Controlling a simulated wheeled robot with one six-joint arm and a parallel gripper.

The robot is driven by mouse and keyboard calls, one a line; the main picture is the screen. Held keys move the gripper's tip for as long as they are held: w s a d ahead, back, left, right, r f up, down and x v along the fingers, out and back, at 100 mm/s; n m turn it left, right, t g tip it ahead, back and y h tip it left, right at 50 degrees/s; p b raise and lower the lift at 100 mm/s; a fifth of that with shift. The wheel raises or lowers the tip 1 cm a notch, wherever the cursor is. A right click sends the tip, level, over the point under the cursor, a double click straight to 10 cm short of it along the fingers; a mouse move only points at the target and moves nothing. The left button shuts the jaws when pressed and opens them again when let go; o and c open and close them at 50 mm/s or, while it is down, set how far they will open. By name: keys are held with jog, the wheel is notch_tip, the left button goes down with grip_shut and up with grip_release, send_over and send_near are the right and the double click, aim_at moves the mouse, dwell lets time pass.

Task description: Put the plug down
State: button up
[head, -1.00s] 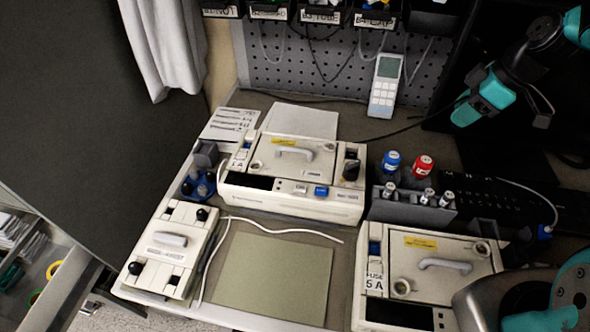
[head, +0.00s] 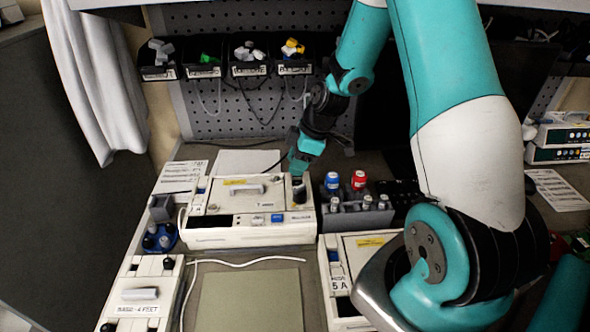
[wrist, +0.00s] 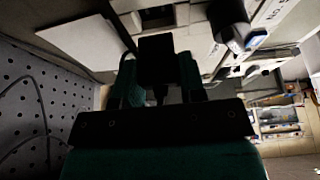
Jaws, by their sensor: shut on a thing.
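My gripper (head: 301,166) hangs over the back right corner of the rear cream pump (head: 250,238), close to a dark upright socket-like part (head: 299,190) there. In the wrist view its teal fingers (wrist: 158,82) are closed on a black block, which I take to be the plug (wrist: 157,48). In the head view the fingers mostly hide the plug. A thin dark cable (head: 273,166) runs left from near the gripper. I cannot tell whether the plug touches the pump.
A grey rack with blue-capped (head: 332,182) and red-capped (head: 359,180) bottles stands right of the pump. A second pump (head: 335,275) is at front right, partly behind my arm. A green-grey mat (head: 252,300) is bare. A pegboard (head: 225,112) with bins stands behind.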

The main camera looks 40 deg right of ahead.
notch_tip(320, 180, down, 3)
jog(key=shift+f, duration=0.1)
